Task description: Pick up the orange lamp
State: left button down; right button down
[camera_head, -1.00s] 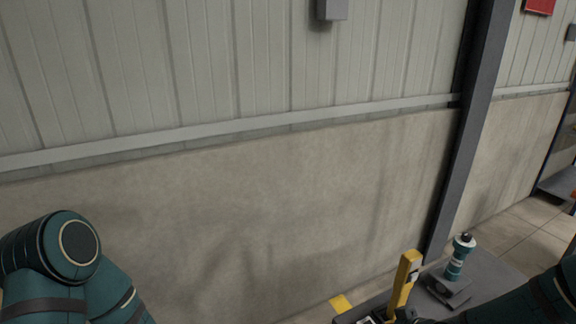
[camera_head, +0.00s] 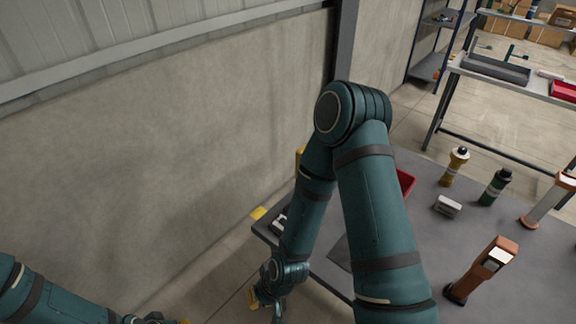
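An orange lamp (camera_head: 484,268) with a pale panel near its top stands slightly tilted on the grey table at the lower right. A second lamp-like thing (camera_head: 548,202), pale with orange ends, stands behind it near the right edge. My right arm bends down left of the table. Its gripper (camera_head: 265,300) hangs off the table's left edge, well away from the orange lamp. Its fingertips look apart, with nothing seen between them. My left gripper (camera_head: 160,320) is barely in view at the bottom edge, and its fingers are mostly cut off.
A red bin (camera_head: 405,182) is partly behind my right arm. A wall (camera_head: 150,170) runs along the left. Another table (camera_head: 535,85) stands behind.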

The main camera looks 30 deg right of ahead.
aim_at(502, 250)
jog(key=k+l+z, duration=0.1)
jog(key=k+z, duration=0.25)
jog(key=k+l+z, duration=0.2)
jog(key=z, duration=0.2)
